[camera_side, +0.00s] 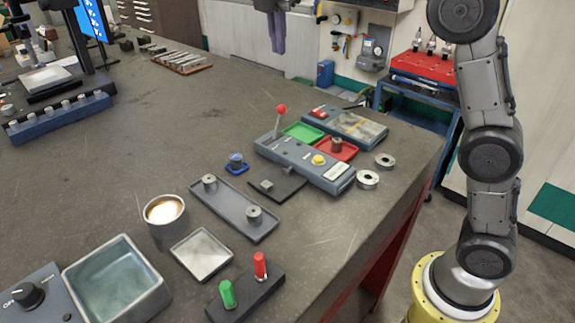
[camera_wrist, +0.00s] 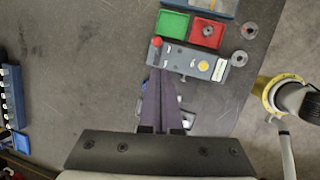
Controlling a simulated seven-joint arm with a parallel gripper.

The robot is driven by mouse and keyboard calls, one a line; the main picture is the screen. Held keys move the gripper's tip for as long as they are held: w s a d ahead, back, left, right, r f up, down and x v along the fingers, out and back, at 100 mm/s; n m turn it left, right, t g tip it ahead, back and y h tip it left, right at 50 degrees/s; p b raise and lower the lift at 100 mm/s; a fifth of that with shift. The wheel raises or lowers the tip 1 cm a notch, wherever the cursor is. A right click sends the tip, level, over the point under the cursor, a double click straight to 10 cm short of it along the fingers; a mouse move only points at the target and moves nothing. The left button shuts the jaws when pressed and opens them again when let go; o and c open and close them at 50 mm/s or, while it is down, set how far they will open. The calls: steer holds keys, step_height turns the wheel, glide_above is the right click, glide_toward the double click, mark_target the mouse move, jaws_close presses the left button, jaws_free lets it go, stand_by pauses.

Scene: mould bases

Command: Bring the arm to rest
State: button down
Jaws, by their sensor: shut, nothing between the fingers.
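My gripper (camera_wrist: 160,72) shows in the wrist view with its two long dark fingers together and nothing between them. It hangs above the bench, its tips over the grey control box (camera_wrist: 190,62) in that picture. In the side view only my upright arm shows at the right; the gripper is out of frame. The control box (camera_side: 300,163) has a red-knobbed lever (camera_side: 281,109) and a yellow button (camera_side: 318,160). Behind it are an empty green tray (camera_side: 303,132) and a red tray (camera_side: 349,151) holding a small grey cylindrical part (camera_side: 336,145).
Two metal rings (camera_side: 368,180) (camera_side: 385,160) lie near the bench's right edge. A long grey tray (camera_side: 232,212) holds two cylindrical parts. A cup (camera_side: 165,216), a square bin (camera_side: 155,297) and red and green handles (camera_side: 260,266) stand in front. The bench's left middle is clear.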

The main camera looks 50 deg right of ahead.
steer(key=s+d+r+m+t+y, duration=0.1)
steer(key=s+d+m, duration=0.15)
steer(key=s, duration=0.75)
steer(key=s+d+m+t, duration=0.1)
steer(key=s+m, duration=0.2)
steer(key=s, duration=0.6)
steer(key=s+a+f+m+y, duration=0.1)
steer(key=s+f+m, duration=0.4)
steer(key=f+m, duration=0.2)
steer(key=s+a+f+m+t+y, duration=0.1)
steer(key=s+a+f+m, duration=0.1)
steer(key=s+f+m, duration=0.4)
steer(key=shift+f+m, duration=0.45)
steer(key=shift+f, duration=1.4)
